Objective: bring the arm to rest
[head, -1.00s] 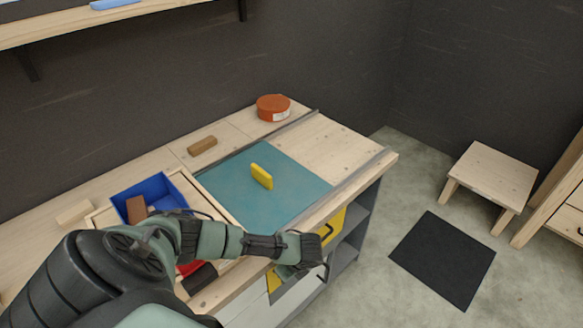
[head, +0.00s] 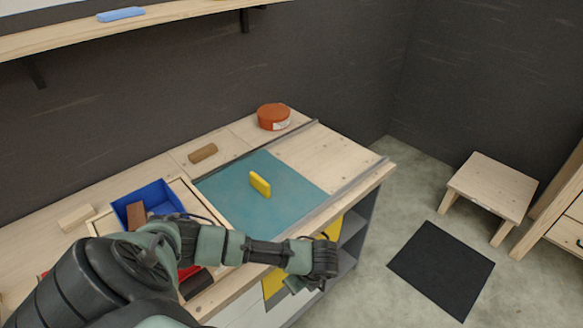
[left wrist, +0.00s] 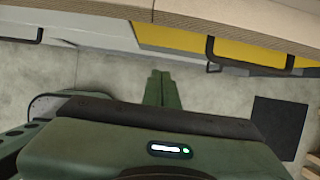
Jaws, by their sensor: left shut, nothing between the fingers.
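My left arm comes in from the left in the head view and reaches across the front of the workbench. My left gripper (left wrist: 160,88) shows in the left wrist view with its two green fingers together, empty, over the grey floor. In the head view the wrist end hangs just off the bench's front edge, beside the yellow drawer front (head: 273,284); the fingers are hard to make out there. My right gripper is in neither view.
A stool (head: 492,186) and black floor mat (head: 441,270) stand to the right.

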